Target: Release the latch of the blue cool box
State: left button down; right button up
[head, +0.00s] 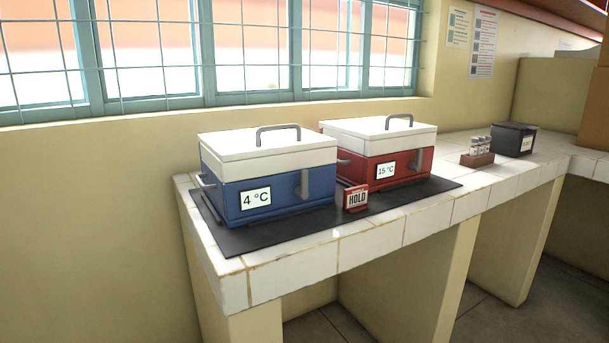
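The blue cool box (275,200) stands at the left end of the tiled counter, on a black mat. Its white lid (268,146) lies closed on top and has a grey handle (278,133). A "4 °C" label is on its front left. A grey latch (304,184) hangs upright on the front face, near the right side. I cannot tell from here how firmly it is engaged. Neither of my grippers is in the head view.
A red cool box (404,168) with a "15 °C" label and white lid stands just right of the blue one. A red "HOLD" sign (356,198) stands between them at the front of the black mat (262,238). A vial rack (478,158) and dark box (513,139) are farther right.

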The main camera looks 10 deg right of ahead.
aim_at(302, 192)
jog(key=i+l, duration=0.15)
jog(key=l, duration=0.25)
jog(key=i+l, duration=0.15)
jog(key=l, duration=0.2)
jog(key=i+l+u, duration=0.1)
jog(key=l, duration=0.3)
jog(key=i+l, duration=0.15)
jog(key=l, duration=0.25)
